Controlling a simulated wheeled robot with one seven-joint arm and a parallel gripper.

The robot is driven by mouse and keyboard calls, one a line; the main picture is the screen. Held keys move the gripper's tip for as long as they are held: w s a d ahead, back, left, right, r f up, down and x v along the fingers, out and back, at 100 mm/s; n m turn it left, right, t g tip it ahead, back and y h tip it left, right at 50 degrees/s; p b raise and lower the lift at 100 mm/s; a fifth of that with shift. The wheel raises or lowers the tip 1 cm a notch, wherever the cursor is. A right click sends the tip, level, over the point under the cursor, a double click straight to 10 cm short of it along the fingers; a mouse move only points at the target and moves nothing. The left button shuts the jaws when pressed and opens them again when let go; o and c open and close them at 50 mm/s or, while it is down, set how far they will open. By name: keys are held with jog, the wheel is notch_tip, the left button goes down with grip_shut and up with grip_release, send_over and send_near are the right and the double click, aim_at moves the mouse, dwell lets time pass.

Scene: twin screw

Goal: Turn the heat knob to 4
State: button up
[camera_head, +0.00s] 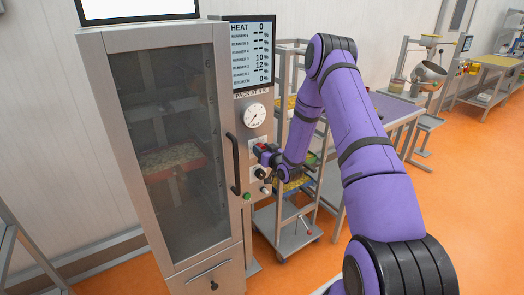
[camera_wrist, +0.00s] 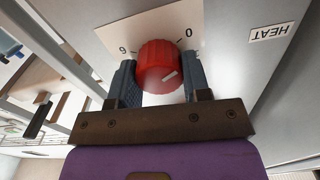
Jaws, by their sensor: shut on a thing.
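The red heat knob (camera_wrist: 158,62) sits on a pale scale plate (camera_wrist: 112,34) in the wrist view. A "0" shows at one side of the plate and a digit that reads as 6 or 9 at the other. A short white mark is on the knob's near face. My gripper (camera_wrist: 160,76) is shut on the knob, one finger on each side. In the head view my gripper (camera_head: 267,153) is at the cabinet's control column, and the red knob (camera_head: 261,146) is partly hidden. The display (camera_head: 252,53) reads HEAT 0.
The "HEAT" label (camera_wrist: 271,32) is upside down in the wrist view. A glass-doored cabinet (camera_head: 165,140) with a black handle (camera_head: 233,163) stands left of my gripper. A round gauge (camera_head: 255,115) is above it, a black knob (camera_head: 260,173) below. A cart (camera_head: 298,232) stands behind.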

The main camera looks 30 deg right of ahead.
jog(key=m, duration=0.4)
jog(key=shift+d+m, duration=0.15)
jog(key=shift+m, duration=0.15)
jog(key=m, duration=0.3)
jog(key=shift+s+f+m, duration=0.1)
jog(key=shift+f+m, duration=0.05)
jog(key=shift+m, duration=0.15)
jog(key=m, duration=0.3)
jog(key=shift+m, duration=0.3)
jog(key=m, duration=0.3)
jog(key=shift+m, duration=0.3)
jog(key=m, duration=0.4)
jog(key=shift+f+m, duration=0.15)
jog(key=shift+m, duration=0.15)
jog(key=m, duration=0.3)
jog(key=shift+m, duration=0.3)
jog(key=m, duration=0.4)
jog(key=shift+f, duration=0.1)
jog(key=shift+m, duration=1.8)
